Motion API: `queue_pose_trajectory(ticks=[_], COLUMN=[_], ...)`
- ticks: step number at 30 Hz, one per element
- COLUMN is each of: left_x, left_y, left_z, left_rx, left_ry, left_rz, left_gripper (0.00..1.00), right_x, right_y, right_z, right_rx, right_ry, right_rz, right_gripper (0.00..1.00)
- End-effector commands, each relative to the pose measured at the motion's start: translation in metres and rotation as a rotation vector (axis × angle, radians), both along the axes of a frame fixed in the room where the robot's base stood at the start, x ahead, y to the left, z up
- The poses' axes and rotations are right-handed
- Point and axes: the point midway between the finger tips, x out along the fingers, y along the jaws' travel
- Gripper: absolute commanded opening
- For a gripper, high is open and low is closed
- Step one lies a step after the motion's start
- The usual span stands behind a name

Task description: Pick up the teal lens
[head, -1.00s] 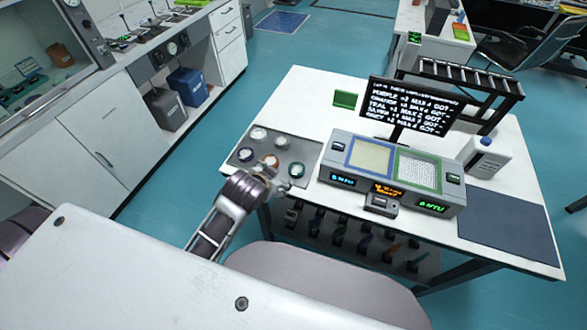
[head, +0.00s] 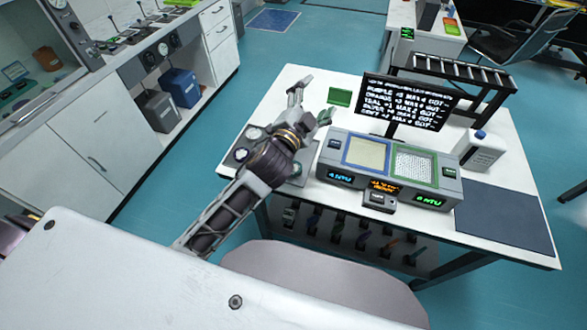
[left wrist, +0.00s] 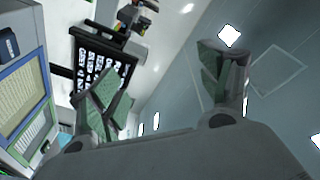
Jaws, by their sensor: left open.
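My left gripper (head: 311,101) is open and empty, raised over the table, its fingers pointing beyond the dark lens tray (head: 297,178). In the left wrist view its two spread fingers (left wrist: 165,85) have nothing between them. My wrist and forearm cover most of the tray. A pale round lens (head: 254,133) and a grey-blue round lens (head: 241,155) show at the tray's left side. I cannot pick out the teal lens for certain; other lenses are hidden behind my arm. My right gripper is not in view.
Right of the tray stands a grey instrument with two panels (head: 390,160) and a black text screen (head: 410,103) behind it. A green block (head: 339,96) lies near the gripper.

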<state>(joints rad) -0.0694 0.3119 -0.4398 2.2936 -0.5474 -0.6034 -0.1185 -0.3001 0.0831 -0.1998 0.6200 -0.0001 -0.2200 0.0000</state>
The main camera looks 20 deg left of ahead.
Motion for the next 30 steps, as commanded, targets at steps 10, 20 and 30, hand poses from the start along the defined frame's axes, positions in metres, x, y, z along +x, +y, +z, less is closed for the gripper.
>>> queue_pose_trajectory(ticks=[10,20,30], left_x=[-0.012,-0.052,-0.1], left_y=[-0.076,-0.149,-0.205], left_z=[0.082,0.115,0.097], left_rx=[0.241,0.504,0.812], left_ry=[-0.414,-0.773,-1.093], left_rz=[-0.218,-0.447,-0.71], left_gripper=[0.78,0.78,0.78], right_x=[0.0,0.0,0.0], right_y=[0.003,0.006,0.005], right_z=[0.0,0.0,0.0], right_rx=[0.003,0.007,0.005], right_ry=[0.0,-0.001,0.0], right_rz=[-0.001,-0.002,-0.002], right_gripper=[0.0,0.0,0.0])
